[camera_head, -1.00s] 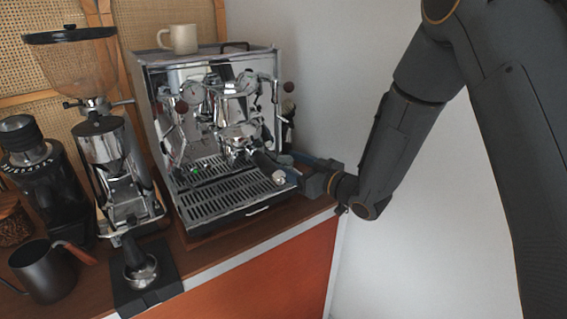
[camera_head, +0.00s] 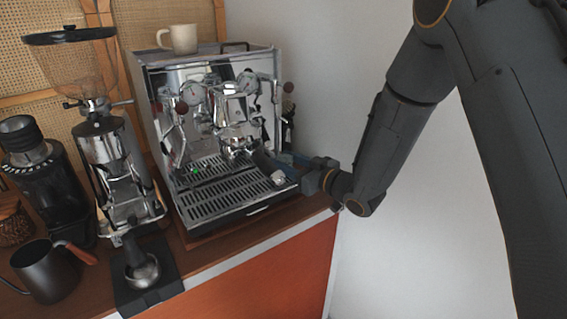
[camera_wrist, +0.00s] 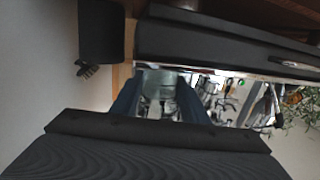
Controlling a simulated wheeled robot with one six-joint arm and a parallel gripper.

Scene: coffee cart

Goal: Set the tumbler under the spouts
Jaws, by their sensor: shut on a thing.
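The espresso machine (camera_head: 215,70) stands on the cart, its spouts above a slotted drip tray (camera_head: 215,192). In the wrist view, the blue fingers of my gripper (camera_wrist: 161,82) are shut on the clear glass tumbler (camera_wrist: 160,88).
A cream mug (camera_head: 184,39) stands on top of the machine. The grinder (camera_head: 118,185), a black kettle (camera_head: 45,272) and a tamper (camera_head: 142,270) on a dark mat are to the left. A white wall (camera_head: 340,70) is close on the right.

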